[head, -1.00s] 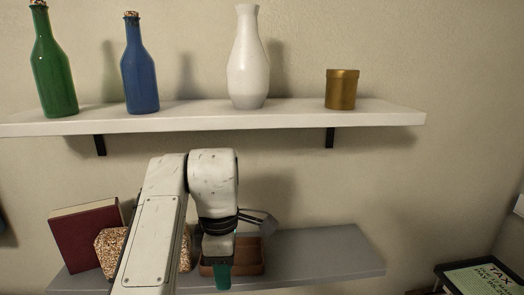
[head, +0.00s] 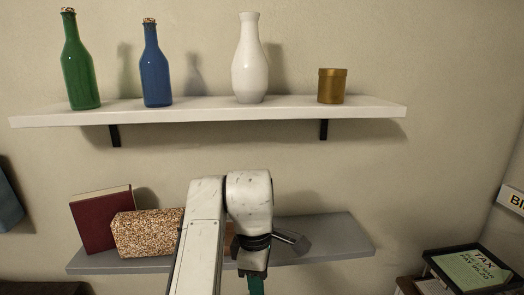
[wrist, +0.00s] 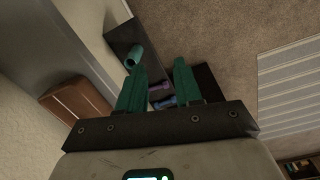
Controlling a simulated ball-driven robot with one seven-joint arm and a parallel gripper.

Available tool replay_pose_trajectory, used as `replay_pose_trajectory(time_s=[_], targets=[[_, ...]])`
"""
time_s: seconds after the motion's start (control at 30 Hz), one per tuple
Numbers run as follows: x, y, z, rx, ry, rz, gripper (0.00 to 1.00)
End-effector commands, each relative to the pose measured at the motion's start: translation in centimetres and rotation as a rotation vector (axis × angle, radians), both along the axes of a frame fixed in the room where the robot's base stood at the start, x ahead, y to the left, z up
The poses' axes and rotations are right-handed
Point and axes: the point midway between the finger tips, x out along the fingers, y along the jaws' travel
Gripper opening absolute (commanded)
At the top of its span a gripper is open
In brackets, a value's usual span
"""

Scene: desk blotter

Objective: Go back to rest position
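My gripper (wrist: 158,66) is open in the wrist view. Its two teal fingers stand apart with nothing held between them. In the head view, my gripper (head: 256,285) hangs downward in front of the lower grey shelf (head: 335,238), with its fingertips at the bottom edge of the picture. The brown tray (head: 229,234) on that shelf is mostly hidden behind my arm. It shows at the left of the wrist view (wrist: 75,101), apart from the fingers.
A red book (head: 98,220) and a speckled block (head: 147,233) stand on the lower shelf. The upper shelf (head: 205,109) holds a green bottle (head: 79,75), blue bottle (head: 155,75), white vase (head: 249,65) and gold canister (head: 332,86).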

Motion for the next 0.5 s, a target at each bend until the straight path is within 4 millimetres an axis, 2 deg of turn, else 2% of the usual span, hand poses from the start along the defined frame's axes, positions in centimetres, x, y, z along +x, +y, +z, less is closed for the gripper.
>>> replay_pose_trajectory(time_s=[0.03, 0.17, 0.27, 0.37, 0.5], targets=[[0.1, -1.5, -0.9, -0.012, -0.007, -0.039, 0.34], [0.3, -5.1, -2.8, -0.036, -0.035, -0.146, 0.34], [0.1, -8.5, -4.6, -0.059, -0.062, -0.246, 0.34], [-0.5, -12.9, -6.9, -0.087, -0.099, -0.368, 0.34], [-2.5, -19.4, -10.2, -0.121, -0.164, -0.553, 0.34]])
